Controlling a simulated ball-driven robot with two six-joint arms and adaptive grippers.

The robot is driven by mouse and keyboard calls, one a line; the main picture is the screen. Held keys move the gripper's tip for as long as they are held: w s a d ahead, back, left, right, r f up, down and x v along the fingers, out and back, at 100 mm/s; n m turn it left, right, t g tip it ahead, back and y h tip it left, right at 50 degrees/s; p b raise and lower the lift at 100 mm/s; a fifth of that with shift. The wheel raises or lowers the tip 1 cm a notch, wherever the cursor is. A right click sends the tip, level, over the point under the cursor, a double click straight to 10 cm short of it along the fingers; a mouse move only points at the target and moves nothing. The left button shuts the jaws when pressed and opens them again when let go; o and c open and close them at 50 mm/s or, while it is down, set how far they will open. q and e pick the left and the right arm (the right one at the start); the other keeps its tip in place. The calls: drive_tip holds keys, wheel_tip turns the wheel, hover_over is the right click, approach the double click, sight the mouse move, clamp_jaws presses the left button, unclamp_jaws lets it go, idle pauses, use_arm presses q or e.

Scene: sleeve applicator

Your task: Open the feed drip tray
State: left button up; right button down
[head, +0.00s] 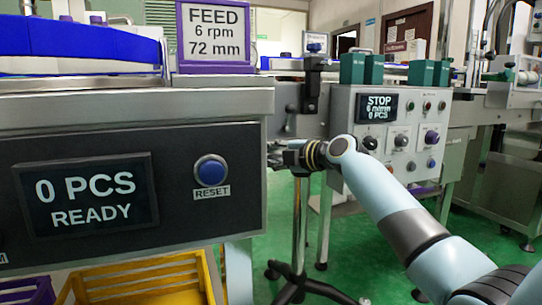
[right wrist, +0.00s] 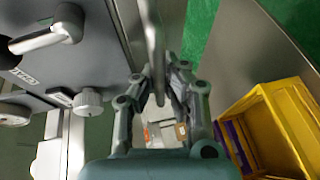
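My right gripper (head: 275,155) is just past the right end of the feed unit's dark front panel (head: 110,220) in the head view, partly hidden behind that end. In the right wrist view its two fingers (right wrist: 160,80) stand apart. A grey metal bar (right wrist: 153,35) runs down from the top edge to between them; I cannot tell whether they touch it. A grey panel with a bent metal handle (right wrist: 45,40) and a small label, too blurred to read surely, is at upper left. I cannot surely identify the feed drip tray. My left gripper is not in view.
A purple-framed FEED sign (head: 215,35) stands on the machine. A blue RESET button (head: 211,171) is on the panel. A control box (head: 400,140) with knobs is at right. A yellow crate (head: 150,285) is below the panel. Green floor is visible between the machines.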

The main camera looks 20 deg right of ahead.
use_arm(q)
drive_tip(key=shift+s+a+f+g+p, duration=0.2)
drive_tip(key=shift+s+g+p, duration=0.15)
drive_tip(key=shift+p, duration=0.2)
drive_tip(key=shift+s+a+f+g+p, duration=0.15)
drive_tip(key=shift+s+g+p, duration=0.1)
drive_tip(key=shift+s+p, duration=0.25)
use_arm(e)
drive_tip(key=s, duration=1.4)
drive_tip(key=shift+d, duration=0.25)
drive_tip(key=shift+w, duration=0.1)
drive_tip(key=c, duration=1.4)
unclamp_jaws()
drive_tip(key=shift+v, duration=6)
